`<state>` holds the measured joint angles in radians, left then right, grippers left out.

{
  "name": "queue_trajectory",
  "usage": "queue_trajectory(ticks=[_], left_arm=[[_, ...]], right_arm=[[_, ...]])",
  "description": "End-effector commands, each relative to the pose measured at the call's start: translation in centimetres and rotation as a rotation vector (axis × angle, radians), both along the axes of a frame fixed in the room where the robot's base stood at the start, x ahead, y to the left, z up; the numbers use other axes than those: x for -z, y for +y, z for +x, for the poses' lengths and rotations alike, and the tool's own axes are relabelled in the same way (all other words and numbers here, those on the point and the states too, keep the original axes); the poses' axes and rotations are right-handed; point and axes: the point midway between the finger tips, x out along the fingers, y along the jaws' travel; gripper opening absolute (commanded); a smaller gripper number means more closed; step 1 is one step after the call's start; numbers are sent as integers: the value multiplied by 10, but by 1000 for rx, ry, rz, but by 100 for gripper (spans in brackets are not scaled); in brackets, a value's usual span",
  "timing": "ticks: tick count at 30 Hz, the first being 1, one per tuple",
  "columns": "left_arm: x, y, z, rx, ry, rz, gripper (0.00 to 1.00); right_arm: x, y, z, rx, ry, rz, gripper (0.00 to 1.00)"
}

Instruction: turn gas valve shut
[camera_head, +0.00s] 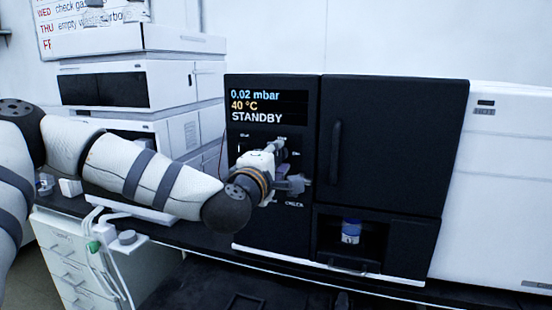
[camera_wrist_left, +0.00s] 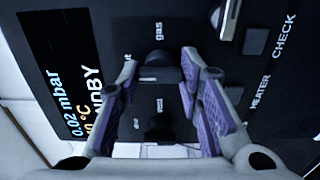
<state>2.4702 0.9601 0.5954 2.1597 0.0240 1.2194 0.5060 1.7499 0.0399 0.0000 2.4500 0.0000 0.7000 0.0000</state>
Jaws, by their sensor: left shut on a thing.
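The gas valve is on the black instrument panel (camera_head: 310,125). In the left wrist view a dark valve knob (camera_wrist_left: 162,74) sits between my fingertips, with the word "gas" printed beside it. Another label by the knob is partly covered by a finger, so I cannot read it whole. My left gripper (camera_head: 292,168) is at the panel below the display, its purple-padded fingers (camera_wrist_left: 160,80) closed on the knob's two sides. In the head view the gripper hides the knob. My right gripper is not in view.
The display (camera_head: 268,105) reads 0.02 mbar, 40 °C, STANDBY. Another dark knob (camera_wrist_left: 158,128) and a silver lever (camera_wrist_left: 230,20) are close to my fingers. A dark door (camera_head: 390,150) and a niche with a blue-capped bottle (camera_head: 350,232) are to the right. White stacked units (camera_head: 140,85) stand left.

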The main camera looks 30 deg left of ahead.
Motion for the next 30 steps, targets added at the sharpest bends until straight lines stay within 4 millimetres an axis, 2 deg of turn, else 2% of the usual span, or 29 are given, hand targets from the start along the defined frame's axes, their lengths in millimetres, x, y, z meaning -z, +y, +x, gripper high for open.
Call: queue_trajectory(ticks=[12, 13, 15, 24, 26, 30], left_arm=[[-3, 0, 0, 0, -8, -6, 5], [-3, 0, 0, 0, -8, -6, 40], [-3, 0, 0, 0, -6, -6, 53], [-1, -1, -2, 1, -3, -5, 53], [-1, -2, -9, 1, -4, -6, 53], [-2, -10, -39, 3, -5, -8, 53]], right_arm=[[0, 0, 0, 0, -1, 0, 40], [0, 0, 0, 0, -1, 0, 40], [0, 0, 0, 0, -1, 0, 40], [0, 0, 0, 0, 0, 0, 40], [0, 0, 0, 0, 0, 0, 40], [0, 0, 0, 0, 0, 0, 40]])
